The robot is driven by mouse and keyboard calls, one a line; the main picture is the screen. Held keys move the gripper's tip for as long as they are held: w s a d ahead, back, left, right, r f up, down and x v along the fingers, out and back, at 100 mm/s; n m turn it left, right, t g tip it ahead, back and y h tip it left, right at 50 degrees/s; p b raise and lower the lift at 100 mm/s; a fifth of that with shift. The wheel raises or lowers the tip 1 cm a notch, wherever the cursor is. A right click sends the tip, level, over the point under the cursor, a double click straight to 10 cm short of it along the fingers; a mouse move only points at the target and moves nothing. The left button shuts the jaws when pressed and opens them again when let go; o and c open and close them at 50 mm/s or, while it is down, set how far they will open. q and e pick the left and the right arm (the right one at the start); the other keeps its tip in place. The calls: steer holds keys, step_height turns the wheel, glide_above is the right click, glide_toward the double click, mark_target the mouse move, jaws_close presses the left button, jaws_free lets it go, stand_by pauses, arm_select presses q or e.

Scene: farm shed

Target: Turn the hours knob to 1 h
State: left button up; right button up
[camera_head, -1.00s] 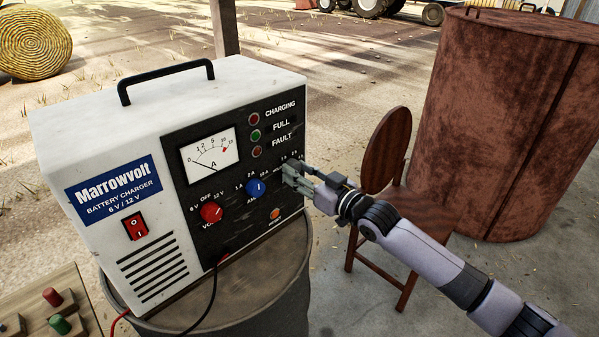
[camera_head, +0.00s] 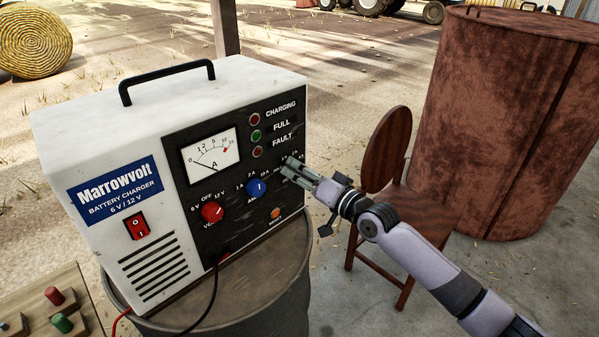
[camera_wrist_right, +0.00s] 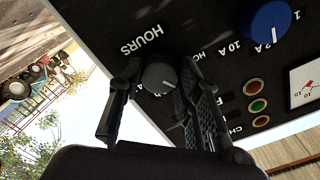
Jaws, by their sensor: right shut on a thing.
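The battery charger (camera_head: 100,130) stands on a drum, its black control panel facing right. The hours knob (camera_wrist_right: 158,75) is dark grey with a pale pointer mark, beside the word HOURS in the right wrist view. My right gripper (camera_wrist_right: 160,84) is shut on this knob, one finger on each side. In the head view the right gripper (camera_head: 292,172) is at the right edge of the panel and covers the knob. The knob's scale numbers are mostly hidden, so I cannot tell its setting. My left gripper is out of view.
The blue amps knob (camera_head: 256,188) and red volts knob (camera_head: 211,212) sit left of the gripper. A black cable (camera_head: 214,285) hangs from the panel. A wooden chair (camera_head: 386,150) and rusty barrel (camera_head: 510,120) stand to the right.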

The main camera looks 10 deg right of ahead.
steer(key=shift+m, duration=0.6)
steer(key=o, duration=1.1)
steer(key=shift+o, duration=0.2)
steer(key=shift+s+d, duration=0.1)
steer(key=v, duration=1.1)
steer(key=shift+s+d, duration=0.2)
steer(key=shift+s, duration=0.15)
steer(key=shift+f, duration=0.1)
